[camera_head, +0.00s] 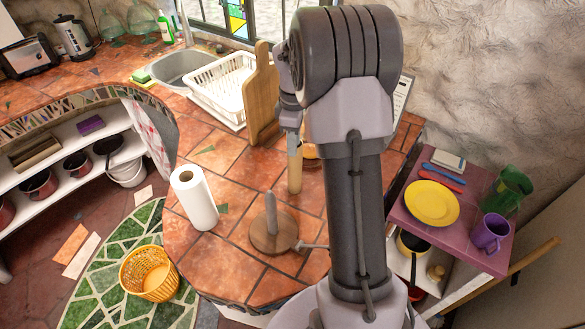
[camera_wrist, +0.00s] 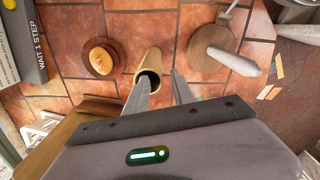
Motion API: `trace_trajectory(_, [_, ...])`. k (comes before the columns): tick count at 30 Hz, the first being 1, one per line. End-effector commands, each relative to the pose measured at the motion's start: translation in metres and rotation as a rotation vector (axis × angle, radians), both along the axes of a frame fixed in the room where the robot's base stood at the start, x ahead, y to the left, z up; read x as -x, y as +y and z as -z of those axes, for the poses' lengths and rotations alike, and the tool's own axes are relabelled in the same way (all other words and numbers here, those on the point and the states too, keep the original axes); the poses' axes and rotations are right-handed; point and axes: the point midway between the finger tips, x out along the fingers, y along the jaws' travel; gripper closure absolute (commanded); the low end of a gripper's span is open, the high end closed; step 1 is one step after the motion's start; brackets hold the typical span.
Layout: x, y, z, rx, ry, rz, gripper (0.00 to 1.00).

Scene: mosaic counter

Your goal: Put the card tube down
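The card tube (camera_head: 295,172) is a tan hollow cylinder standing upright on the tiled counter (camera_head: 225,255), below my gripper (camera_head: 293,136). In the wrist view the tube (camera_wrist: 150,62) shows its dark open mouth towards me. My gripper (camera_wrist: 163,76) has its two fingers apart. The left finger overlaps the tube's mouth, and the right finger is to the right of the tube with a gap between. I cannot tell whether the left finger is inside the mouth or only above it.
A paper towel roll (camera_head: 195,198) and a round wooden holder with a post (camera_head: 272,232) stand nearby. A bun on a brown plate (camera_wrist: 101,58) is beside the tube. A wooden board (camera_head: 262,100) and dish rack (camera_head: 222,88) are behind. Bare counter lies between them.

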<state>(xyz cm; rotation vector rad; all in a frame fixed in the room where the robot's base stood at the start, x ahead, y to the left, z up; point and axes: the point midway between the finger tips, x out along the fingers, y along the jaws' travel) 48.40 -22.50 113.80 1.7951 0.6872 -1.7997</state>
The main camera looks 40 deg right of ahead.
Motion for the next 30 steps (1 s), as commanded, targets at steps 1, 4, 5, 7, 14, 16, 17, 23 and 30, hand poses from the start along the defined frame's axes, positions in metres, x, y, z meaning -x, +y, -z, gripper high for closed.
trace_trajectory(1, [0.000,0.000,0.011,-0.001,0.001,0.000,0.70])
trace_trajectory(4, [0.000,0.000,0.021,-0.001,-0.001,0.000,0.70])
trace_trajectory(5, [0.000,0.000,0.024,-0.001,-0.001,0.000,0.70])
trace_trajectory(7, [0.000,0.001,0.038,-0.001,0.001,0.001,0.70])
trace_trajectory(14, [0.000,0.001,0.078,-0.001,-0.001,0.001,0.70])
trace_trajectory(16, [0.000,0.001,0.080,-0.001,-0.001,0.001,0.70])
trace_trajectory(17, [0.000,0.001,0.080,0.000,-0.001,0.001,0.70])
trace_trajectory(23, [0.000,0.001,0.079,0.000,-0.001,0.001,0.84])
trace_trajectory(30, [0.000,0.000,0.079,0.000,-0.001,0.001,1.00])
